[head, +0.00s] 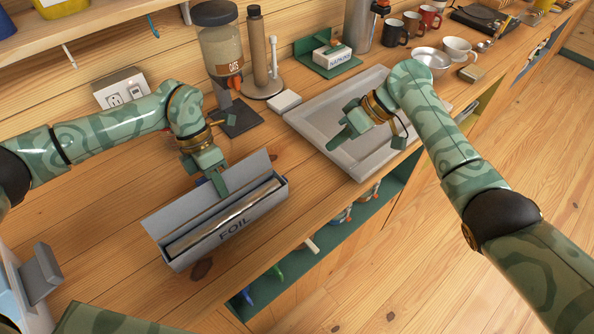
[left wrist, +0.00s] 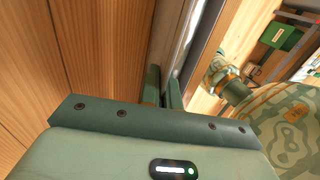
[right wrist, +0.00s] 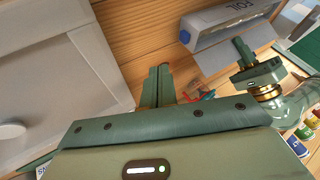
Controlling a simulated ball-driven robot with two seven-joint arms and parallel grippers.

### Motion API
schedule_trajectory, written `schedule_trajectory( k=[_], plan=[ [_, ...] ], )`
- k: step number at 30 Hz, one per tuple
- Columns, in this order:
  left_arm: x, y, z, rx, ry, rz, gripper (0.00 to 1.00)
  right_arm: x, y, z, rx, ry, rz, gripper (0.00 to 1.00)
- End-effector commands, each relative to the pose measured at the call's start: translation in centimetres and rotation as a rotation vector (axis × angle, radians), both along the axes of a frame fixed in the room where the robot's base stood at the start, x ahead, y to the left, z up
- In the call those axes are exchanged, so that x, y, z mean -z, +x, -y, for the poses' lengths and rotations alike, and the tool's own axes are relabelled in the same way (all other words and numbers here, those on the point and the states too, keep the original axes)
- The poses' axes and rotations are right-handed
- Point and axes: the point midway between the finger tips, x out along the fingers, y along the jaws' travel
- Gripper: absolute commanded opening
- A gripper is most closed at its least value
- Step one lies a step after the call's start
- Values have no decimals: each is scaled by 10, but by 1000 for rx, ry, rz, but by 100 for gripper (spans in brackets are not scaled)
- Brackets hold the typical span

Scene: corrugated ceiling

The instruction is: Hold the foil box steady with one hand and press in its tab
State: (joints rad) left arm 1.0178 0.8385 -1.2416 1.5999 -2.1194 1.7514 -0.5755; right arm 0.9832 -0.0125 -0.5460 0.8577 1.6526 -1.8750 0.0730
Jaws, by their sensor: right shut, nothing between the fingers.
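The grey foil box (head: 228,233), lettered FOIL, lies open on the wooden counter with its lid panel raised and a foil roll inside. My left gripper (head: 220,185) reaches down at the back of the box. In the left wrist view its fingers (left wrist: 164,90) stand slightly apart with the thin lid panel seemingly between them. The box also shows in the right wrist view (right wrist: 225,40), with a round blue tab (right wrist: 184,37) on its end. My right gripper (head: 340,138) is shut and empty over the grey tray, apart from the box; its fingertips (right wrist: 158,80) touch each other.
The grey tray (head: 360,163) lies right of the box. The counter's front edge runs close to the box, above open shelves.

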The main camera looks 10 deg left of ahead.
Motion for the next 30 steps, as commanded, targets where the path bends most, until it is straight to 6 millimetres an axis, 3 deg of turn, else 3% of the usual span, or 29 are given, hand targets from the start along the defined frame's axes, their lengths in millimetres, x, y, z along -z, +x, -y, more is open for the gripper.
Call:
schedule_trajectory(
  k=[8,18,30],
  plan=[
    [1,-1,0,2,-1,-2,0,10,-1,-7,2,0,-2,0],
    [1,-1,0,2,-1,-2,0,61,-9,-45,3,-1,-4,0],
    [1,-1,0,2,0,-2,0,81,-15,-63,3,1,3,0]
  ],
)
